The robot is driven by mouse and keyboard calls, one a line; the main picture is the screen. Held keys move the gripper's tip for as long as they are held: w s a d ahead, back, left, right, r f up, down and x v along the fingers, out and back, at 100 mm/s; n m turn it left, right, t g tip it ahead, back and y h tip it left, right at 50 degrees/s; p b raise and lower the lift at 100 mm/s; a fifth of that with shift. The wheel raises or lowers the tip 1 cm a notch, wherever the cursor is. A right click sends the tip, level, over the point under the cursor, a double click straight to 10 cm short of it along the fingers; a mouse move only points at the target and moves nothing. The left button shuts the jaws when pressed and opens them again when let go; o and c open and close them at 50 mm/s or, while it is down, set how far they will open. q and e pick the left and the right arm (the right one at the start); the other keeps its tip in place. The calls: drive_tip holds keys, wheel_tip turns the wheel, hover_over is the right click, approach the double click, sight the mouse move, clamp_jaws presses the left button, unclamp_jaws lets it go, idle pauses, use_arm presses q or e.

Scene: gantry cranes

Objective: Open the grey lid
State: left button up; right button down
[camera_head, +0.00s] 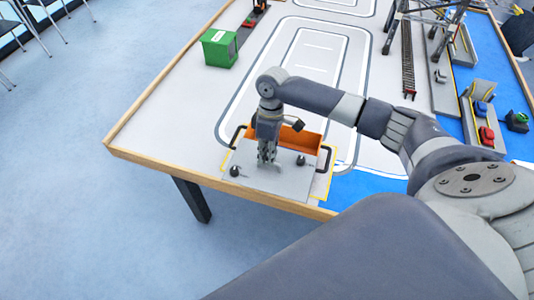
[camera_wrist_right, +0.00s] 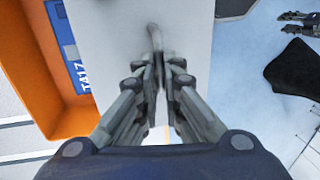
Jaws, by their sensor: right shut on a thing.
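The grey lid (camera_head: 275,183) is a flat pale plate at the near edge of the table. It also fills the middle of the right wrist view (camera_wrist_right: 190,50). Behind it, part of an orange box (camera_head: 300,139) is uncovered. My right gripper (camera_head: 267,160) points down at the middle of the lid. Its fingers (camera_wrist_right: 160,68) are shut on the lid's slim handle (camera_wrist_right: 155,37), mostly hidden between them. I cannot tell the lid's exact tilt. A dark finger-like shape at the right wrist view's upper right may be my left gripper (camera_wrist_right: 298,18); its opening is unclear.
Black knobs (camera_head: 235,171) and dark side handles (camera_head: 326,158) are around the lid and box. A green box (camera_head: 219,48) stands farther back. A crane frame and rail track (camera_head: 407,60) are at the right. The white table top left of the lid is clear.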

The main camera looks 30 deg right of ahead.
drive_tip(key=c, duration=1.7)
unclamp_jaws()
drive_tip(key=shift+r, duration=0.15)
use_arm(q)
drive_tip(key=shift+w+d, duration=0.95)
drive_tip(key=shift+d, duration=0.1)
use_arm(e)
drive_tip(key=r, duration=0.4)
drive_tip(key=w+d+r, duration=0.1)
drive_tip(key=r, duration=0.6)
drive_tip(key=shift+w+d+r, duration=0.25)
drive_tip(key=shift+d+r, duration=0.05)
